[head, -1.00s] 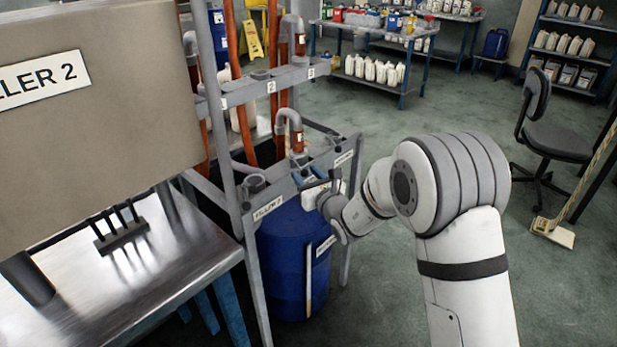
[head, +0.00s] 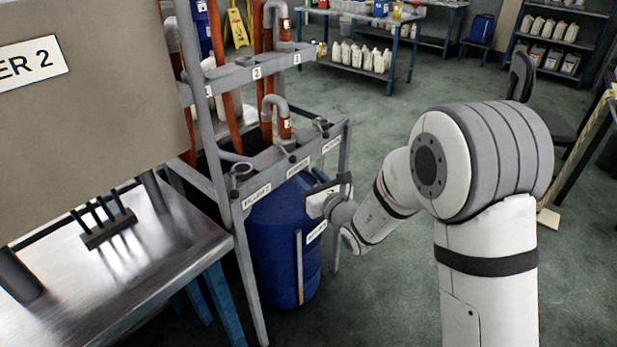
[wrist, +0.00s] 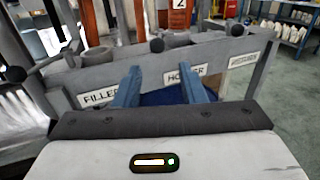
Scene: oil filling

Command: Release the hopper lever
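The hopper lever ends in a black knob (head: 292,158) on the front rail, above the HOPPER label (head: 298,168). In the wrist view the knob (wrist: 157,45) stands beyond my fingertips, with nothing around it. My gripper (wrist: 163,78) is open and empty, its two blue fingers spread in front of the HOPPER label. In the head view my gripper (head: 318,188) is in front of and below the rail, apart from the knob. The lever's shaft is hard to make out.
Similar knobs stand at the FILLER 2 label (wrist: 100,97) and at the right-hand label (wrist: 243,61). A blue drum (head: 275,250) stands under the rail. A steel table (head: 150,250) is at left. The floor to the right is mostly clear.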

